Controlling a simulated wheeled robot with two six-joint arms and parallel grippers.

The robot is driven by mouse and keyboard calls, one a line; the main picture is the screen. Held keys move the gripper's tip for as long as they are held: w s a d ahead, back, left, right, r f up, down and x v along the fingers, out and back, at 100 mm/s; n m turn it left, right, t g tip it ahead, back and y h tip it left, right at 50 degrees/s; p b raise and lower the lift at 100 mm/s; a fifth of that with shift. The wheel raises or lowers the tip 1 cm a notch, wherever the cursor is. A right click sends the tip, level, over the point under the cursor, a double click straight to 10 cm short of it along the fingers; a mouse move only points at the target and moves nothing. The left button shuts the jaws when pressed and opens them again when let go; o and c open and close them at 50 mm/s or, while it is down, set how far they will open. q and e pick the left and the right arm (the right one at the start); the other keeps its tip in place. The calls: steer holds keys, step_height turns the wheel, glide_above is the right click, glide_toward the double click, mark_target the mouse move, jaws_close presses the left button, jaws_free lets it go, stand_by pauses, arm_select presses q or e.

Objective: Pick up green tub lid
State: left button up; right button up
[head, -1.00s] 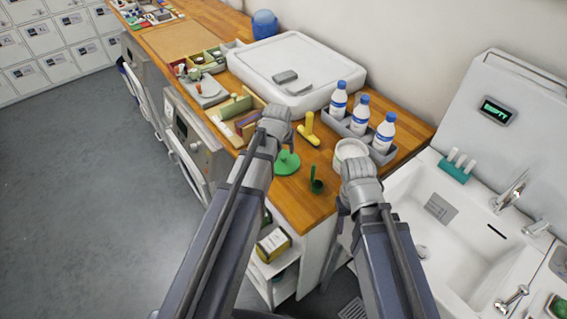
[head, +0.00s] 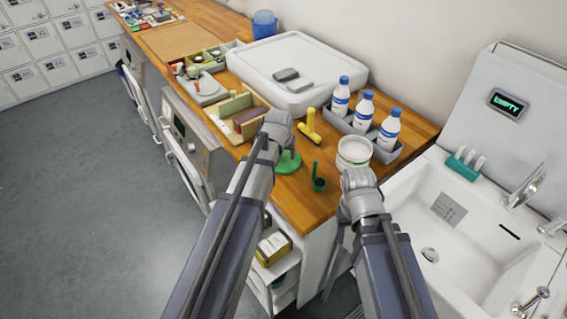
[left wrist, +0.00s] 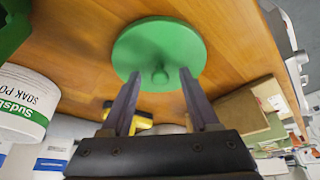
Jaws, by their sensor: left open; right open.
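The green tub lid (head: 289,164) lies flat on the wooden counter, partly hidden behind my left arm in the head view. In the left wrist view the lid (left wrist: 140,45) is a round green disc with a knob in its middle. My left gripper (left wrist: 160,76) is open, its two fingertips close to the knob, one on either side of it in the picture; I cannot tell whether they touch the lid. My left gripper (head: 286,148) is over the lid in the head view. My right gripper (head: 350,190) is open and empty, in front of the white tub (head: 353,153), its fingers mostly hidden.
A green scoop (head: 318,183) stands right of the lid. A yellow tool (head: 311,128) lies behind it. White bottles (head: 364,108) stand in a grey holder. A wooden divided box (head: 236,112) is to the left, and the sink (head: 455,235) is to the right.

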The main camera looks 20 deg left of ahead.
arm_select(q)
jaws_close()
stand_by(0.3)
steer(key=shift+r, duration=0.15)
stand_by(0.3)
